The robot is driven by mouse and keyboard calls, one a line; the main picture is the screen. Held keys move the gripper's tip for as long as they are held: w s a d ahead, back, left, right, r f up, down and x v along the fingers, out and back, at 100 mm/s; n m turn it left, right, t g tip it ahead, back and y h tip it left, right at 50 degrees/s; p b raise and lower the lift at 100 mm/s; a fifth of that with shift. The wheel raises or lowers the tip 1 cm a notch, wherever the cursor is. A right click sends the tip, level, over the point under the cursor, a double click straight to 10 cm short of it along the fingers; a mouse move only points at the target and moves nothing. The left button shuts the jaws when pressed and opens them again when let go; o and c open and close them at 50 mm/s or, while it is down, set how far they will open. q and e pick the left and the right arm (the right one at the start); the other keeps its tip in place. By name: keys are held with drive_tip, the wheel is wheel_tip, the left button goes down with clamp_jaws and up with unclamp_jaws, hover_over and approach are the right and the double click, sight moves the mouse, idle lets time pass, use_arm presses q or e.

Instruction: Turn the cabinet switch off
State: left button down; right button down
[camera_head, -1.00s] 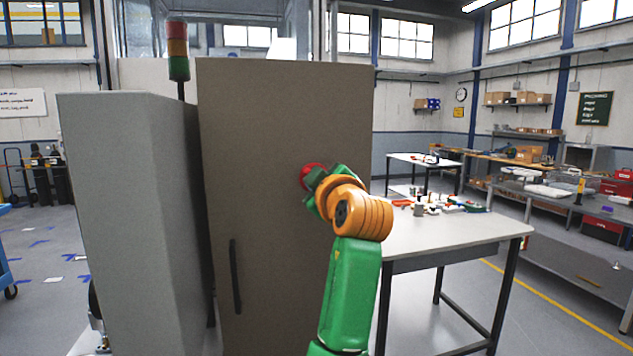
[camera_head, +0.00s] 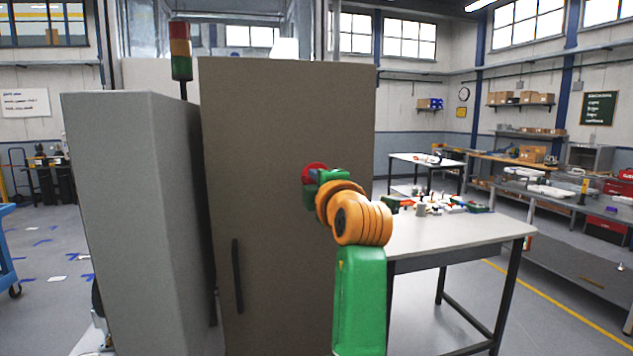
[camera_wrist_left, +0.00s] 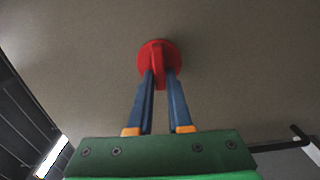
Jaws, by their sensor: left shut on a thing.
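The cabinet (camera_head: 270,130) has a grey-brown door with a dark vertical handle (camera_head: 237,276). The round red switch (camera_head: 313,172) sits on the upper right of that door, partly hidden behind my left gripper (camera_head: 316,178). In the left wrist view the switch (camera_wrist_left: 150,52) has a raised red grip bar across its disc. The blue fingers of my left gripper (camera_wrist_left: 160,76) are shut on that bar, one on each side. The bar stands about upright in that view. My right gripper is not in view.
A grey cabinet side (camera_head: 135,200) stands at the left, with a signal tower (camera_head: 181,52) behind it. A white table (camera_head: 450,232) with several small parts stands close to the right of the cabinet. Open floor lies farther left.

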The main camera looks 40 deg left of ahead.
use_arm(q)
drive_tip(key=shift+f, duration=0.25)
idle(0.3)
drive_tip(key=c, duration=0.8)
unclamp_jaws()
drive_tip(key=shift+s, duration=0.1)
drive_tip(key=shift+c, duration=0.2)
drive_tip(key=shift+s+r, duration=0.1)
drive_tip(key=shift+r, duration=0.05)
drive_tip(key=shift+n, duration=0.3)
drive_tip(key=shift+s+d+b, duration=0.1)
drive_tip(key=shift+d+b, duration=0.05)
drive_tip(key=shift+b, duration=0.15)
drive_tip(key=b+v, duration=0.3)
drive_tip(key=v, duration=0.4)
drive_tip(key=shift+b, duration=0.3)
drive_tip(key=shift+a, duration=0.25)
